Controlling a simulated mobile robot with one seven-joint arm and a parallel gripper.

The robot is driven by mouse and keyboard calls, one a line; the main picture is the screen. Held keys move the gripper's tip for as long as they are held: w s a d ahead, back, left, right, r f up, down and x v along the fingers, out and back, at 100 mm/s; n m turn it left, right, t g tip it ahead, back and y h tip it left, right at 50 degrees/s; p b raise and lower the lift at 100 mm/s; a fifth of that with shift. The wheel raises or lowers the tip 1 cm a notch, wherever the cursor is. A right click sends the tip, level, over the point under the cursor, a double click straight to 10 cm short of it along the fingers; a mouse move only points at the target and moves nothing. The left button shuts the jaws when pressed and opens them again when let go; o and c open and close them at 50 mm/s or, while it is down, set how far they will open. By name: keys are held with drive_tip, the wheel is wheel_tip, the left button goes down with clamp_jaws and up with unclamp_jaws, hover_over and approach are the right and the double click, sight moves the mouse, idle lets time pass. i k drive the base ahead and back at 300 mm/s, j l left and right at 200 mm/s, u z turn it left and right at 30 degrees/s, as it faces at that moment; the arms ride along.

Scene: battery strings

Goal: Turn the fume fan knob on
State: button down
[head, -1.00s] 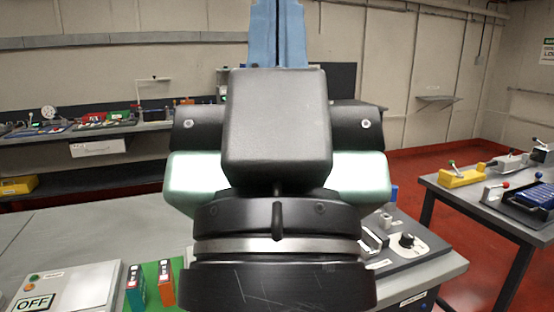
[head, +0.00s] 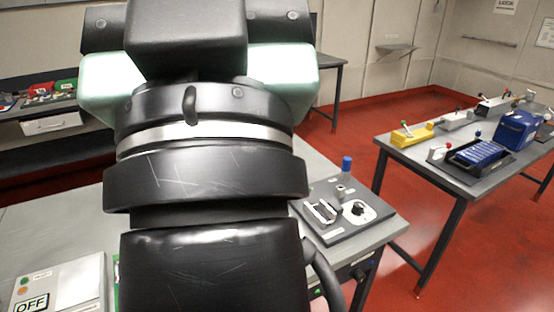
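A black rotary knob (head: 358,208) sits on a white dial plate on a dark panel (head: 341,233) at the right end of the near bench. The label by it is too small to read, so I cannot confirm it is the fume fan knob. Its pointer setting is also too small to tell. My own dark arm fills the left and middle of the head view, to the left of the knob and apart from it in the picture. My gripper's fingers do not show, so neither their state nor their distance from the knob can be seen.
A blue-topped post (head: 347,164) and a pale metal clip fixture (head: 321,212) share the panel. A grey box with an OFF sign (head: 62,284) is at front left. A second table (head: 439,170) with a yellow fixture (head: 412,134) stands at right. Red floor lies between.

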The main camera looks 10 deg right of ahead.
sight(358, 275)
drive_tip(key=i+l+z, duration=0.55)
drive_tip(key=i+l, duration=0.2)
